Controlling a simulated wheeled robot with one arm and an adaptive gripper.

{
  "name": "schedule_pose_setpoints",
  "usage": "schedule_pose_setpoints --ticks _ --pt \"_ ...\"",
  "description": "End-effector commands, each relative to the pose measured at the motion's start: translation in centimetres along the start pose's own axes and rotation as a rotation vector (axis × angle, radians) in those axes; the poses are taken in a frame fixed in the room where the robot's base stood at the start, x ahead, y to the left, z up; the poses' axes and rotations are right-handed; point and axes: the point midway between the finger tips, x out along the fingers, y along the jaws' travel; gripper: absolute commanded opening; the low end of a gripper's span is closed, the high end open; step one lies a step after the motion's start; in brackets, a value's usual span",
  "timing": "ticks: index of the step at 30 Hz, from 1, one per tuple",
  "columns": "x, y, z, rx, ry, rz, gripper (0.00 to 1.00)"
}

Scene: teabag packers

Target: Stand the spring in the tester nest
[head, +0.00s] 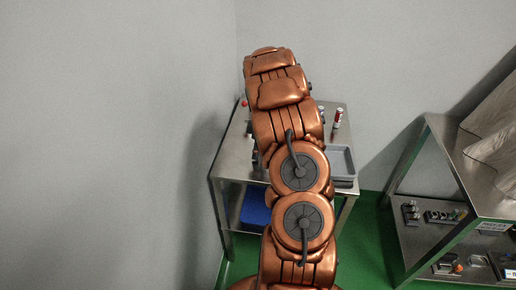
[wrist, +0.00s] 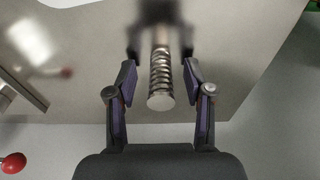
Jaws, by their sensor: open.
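In the wrist view, my gripper (wrist: 160,60) is open, with one finger on each side of a metal coil spring (wrist: 160,75). The spring has a pale round end towards the camera, and its far end is blurred. Visible gaps lie between the spring and both fingers, so it is not gripped. I cannot tell what the spring rests on. I cannot make out the tester nest in either view. In the head view, my arm hides the gripper, the spring and much of the steel table (head: 232,165).
A red ball knob (wrist: 14,163) is at lower left, and a blurred red-tipped lever (wrist: 66,72) is left of the gripper. On the table are a grey tray (head: 343,178) and a red-and-white cylinder (head: 338,118). A blue bin (head: 254,210) sits below. A steel shelf (head: 440,150) stands right.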

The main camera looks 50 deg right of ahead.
Motion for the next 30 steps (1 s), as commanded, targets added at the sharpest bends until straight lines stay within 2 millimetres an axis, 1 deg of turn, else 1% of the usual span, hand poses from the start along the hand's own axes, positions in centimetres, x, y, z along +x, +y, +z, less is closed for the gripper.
schedule_pose_setpoints --ticks 6,7,21,30 --pt "0.11 -0.03 0.02 0.0 0.0 -0.001 0.52" --pt "0.12 -0.04 0.02 0.0 0.0 -0.001 0.5" --pt "0.11 -0.07 0.03 0.001 -0.001 -0.002 0.01" --pt "0.03 -0.06 0.0 0.0 0.0 -0.002 0.0"
